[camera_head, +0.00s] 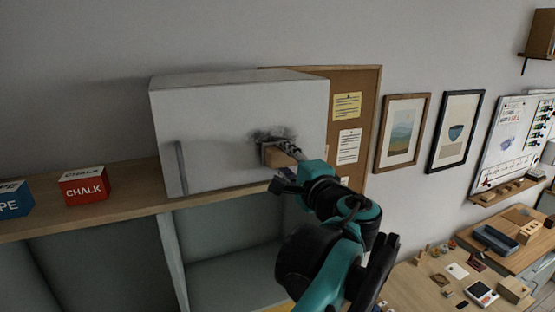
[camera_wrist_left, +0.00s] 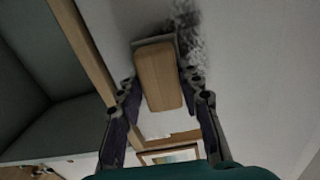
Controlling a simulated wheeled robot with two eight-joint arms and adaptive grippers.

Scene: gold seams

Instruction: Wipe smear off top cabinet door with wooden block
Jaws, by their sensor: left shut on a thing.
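The white top cabinet (camera_head: 222,130) stands on the wooden shelf, its door facing me with a vertical grey handle (camera_head: 181,168) at the left. A dark smear (camera_head: 270,134) is on the right part of the door; it also shows in the left wrist view (camera_wrist_left: 190,40). My left gripper (camera_head: 284,158) is shut on the wooden block (camera_head: 276,157), which is at the door just below the visible smear. In the left wrist view the block (camera_wrist_left: 158,76) sits between the two fingers, with a grey layer at its far end by the door. The block hides part of the door. My right gripper is not in view.
A red chalk box (camera_head: 84,188) and a blue box (camera_head: 12,199) stand on the shelf (camera_head: 128,182) at the left. A corkboard (camera_head: 368,110) with notes hangs behind the cabinet's right side. A table with small items (camera_head: 440,280) is at lower right.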

